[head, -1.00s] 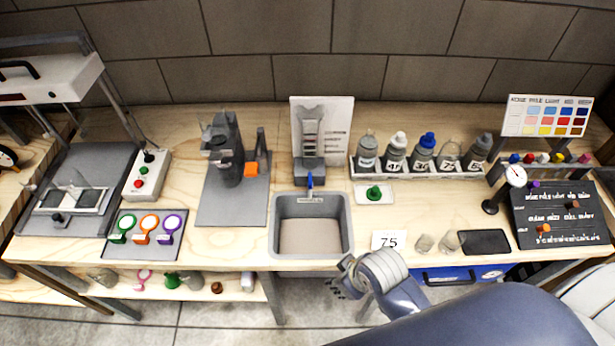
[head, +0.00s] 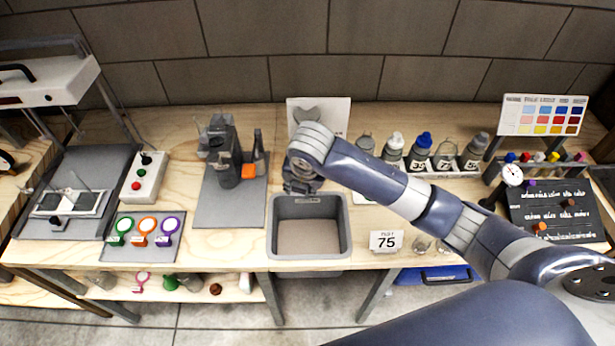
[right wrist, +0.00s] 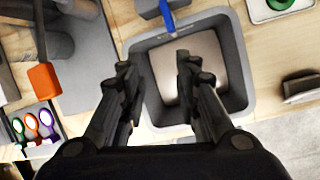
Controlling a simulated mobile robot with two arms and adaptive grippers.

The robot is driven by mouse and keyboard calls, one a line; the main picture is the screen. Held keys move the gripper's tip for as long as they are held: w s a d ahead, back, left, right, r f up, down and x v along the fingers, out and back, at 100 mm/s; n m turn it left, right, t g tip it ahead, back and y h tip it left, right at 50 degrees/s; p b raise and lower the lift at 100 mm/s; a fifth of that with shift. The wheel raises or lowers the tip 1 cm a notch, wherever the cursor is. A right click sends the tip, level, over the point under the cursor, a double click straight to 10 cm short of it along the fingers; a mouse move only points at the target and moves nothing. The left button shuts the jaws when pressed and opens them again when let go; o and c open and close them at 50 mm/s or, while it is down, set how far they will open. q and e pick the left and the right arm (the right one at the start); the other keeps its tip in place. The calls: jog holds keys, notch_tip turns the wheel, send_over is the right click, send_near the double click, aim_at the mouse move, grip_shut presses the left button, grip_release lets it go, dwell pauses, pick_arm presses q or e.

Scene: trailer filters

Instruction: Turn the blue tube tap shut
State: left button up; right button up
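The blue tube tap (right wrist: 167,14) shows in the right wrist view as a small blue lever at the top edge, over the back rim of the grey sink (right wrist: 238,75). In the head view my right arm hides it; the sink (head: 347,225) stays visible below. My right gripper (right wrist: 157,62) is open and empty, its two fingers apart over the sink, with the blue lever beyond the fingertips, between their lines. In the head view the right gripper (head: 301,184) is above the sink's back edge. My left gripper is not in view.
A grey stand with an orange part (head: 248,171) is left of the sink. A row of bottles (head: 418,150) stands behind my right arm. A card marked 75 (head: 386,241) is at the front edge.

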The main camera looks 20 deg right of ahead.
notch_tip(320, 180, up, 3)
jog(key=w+d+n+h, duration=0.1)
jog(key=w+d+n, duration=0.2)
jog(key=p+x, duration=0.1)
jog(key=x, duration=0.9)
jog(key=shift+a+f, duration=0.1)
jog(key=shift+f, duration=0.3)
grip_shut()
